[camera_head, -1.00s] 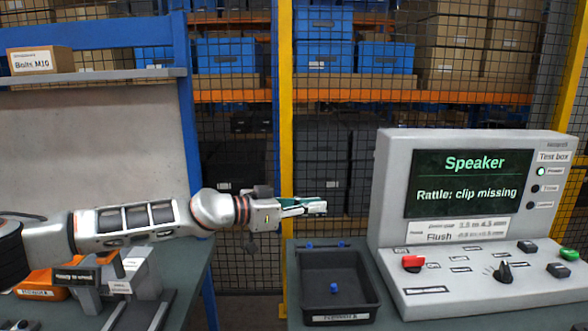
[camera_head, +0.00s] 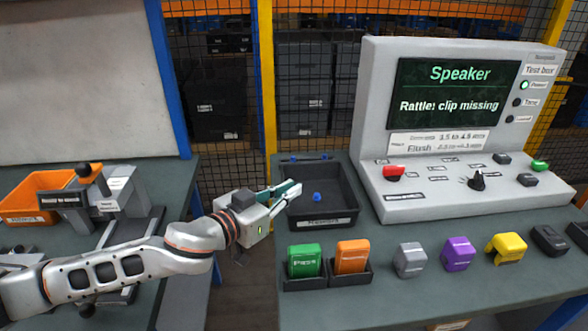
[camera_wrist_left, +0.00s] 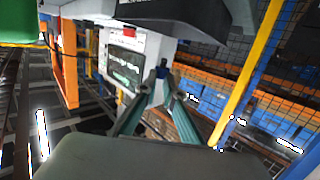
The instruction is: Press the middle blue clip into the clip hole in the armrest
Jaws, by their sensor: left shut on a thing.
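My left gripper (camera_head: 293,189) reaches in from the left at the left rim of the black tray (camera_head: 352,222). Its teal fingers are shut on a small blue clip (camera_wrist_left: 162,72), which shows between the fingertips (camera_wrist_left: 165,84) in the left wrist view. Another blue clip (camera_head: 317,196) lies on the tray floor. Small blue pieces (camera_head: 322,157) show along the tray's back edge. I cannot identify an armrest or its clip hole in these views. My right gripper is not in view.
A grey test box (camera_head: 520,190) with a screen reading "Rattle: clip missing" stands behind. Green (camera_head: 305,260), orange (camera_head: 352,256), grey (camera_head: 410,260), purple (camera_head: 458,254) and yellow (camera_head: 507,247) blocks line the bench front. An orange bin (camera_head: 35,192) is at left. A gap separates the benches.

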